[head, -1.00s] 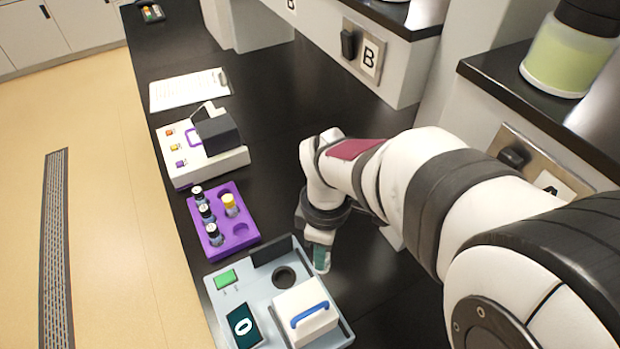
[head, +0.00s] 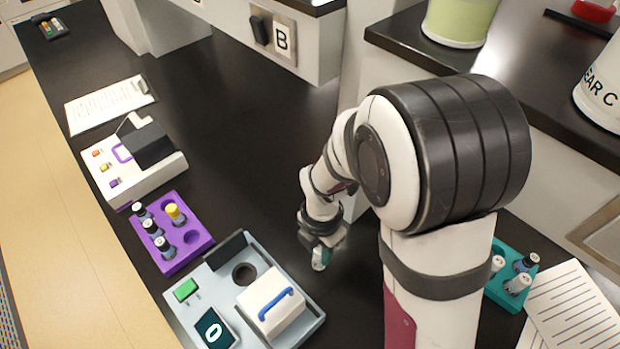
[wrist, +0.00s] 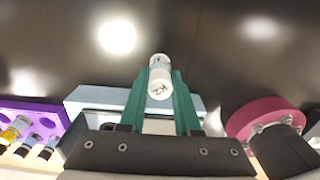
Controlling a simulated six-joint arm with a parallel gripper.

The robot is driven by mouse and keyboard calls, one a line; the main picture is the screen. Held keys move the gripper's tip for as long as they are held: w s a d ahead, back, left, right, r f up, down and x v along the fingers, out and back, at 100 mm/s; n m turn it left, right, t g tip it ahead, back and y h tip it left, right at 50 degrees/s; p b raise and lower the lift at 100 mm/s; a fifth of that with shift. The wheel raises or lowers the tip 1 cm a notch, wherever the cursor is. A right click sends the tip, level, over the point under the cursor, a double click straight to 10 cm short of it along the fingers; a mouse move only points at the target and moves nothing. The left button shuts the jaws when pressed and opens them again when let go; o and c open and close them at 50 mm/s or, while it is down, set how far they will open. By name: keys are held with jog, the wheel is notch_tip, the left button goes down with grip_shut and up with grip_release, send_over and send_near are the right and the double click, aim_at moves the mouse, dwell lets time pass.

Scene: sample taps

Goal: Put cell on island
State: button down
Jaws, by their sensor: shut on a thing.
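My gripper (head: 322,258) is low over the black bench, just right of the grey device. In the wrist view its green fingers (wrist: 161,105) are shut on a small white-capped cell (wrist: 159,88) marked K2. The cell points away from the palm, and its far end is near the bare bench; I cannot tell if it touches. In the head view the cell is too small and covered to make out clearly. I cannot pick out anything marked as an island.
The grey device (head: 222,268) has a round well and a white lid with a blue handle. A purple rack (head: 172,258) holds several vials. A teal rack (head: 497,297) stands right of my arm. Black bench beyond my gripper is clear.

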jog(key=shift+f, duration=1.25)
jog(key=c, duration=0.6)
grip_release()
jog(key=shift+f, duration=0.15)
jog(key=shift+m, duration=0.3)
notch_tip(320, 180, up, 13)
jog(key=shift+s+d+f, duration=0.1)
jog(key=shift+s+f, duration=0.05)
jog(key=shift+f, duration=0.05)
jog(key=s+d+r+m, duration=0.1)
jog(key=s+m, duration=0.4)
jog(key=m, duration=0.5)
jog(key=s+d+r+m+y, duration=0.1)
jog(key=s+m, duration=0.4)
jog(key=m, duration=0.6)
jog(key=s+d+r+m, duration=0.3)
jog(key=s+m, duration=0.3)
jog(key=m, duration=0.5)
jog(key=shift+s+d+r+y, duration=0.1)
jog(key=shift+r+y, duration=0.05)
jog(key=shift+y, duration=0.25)
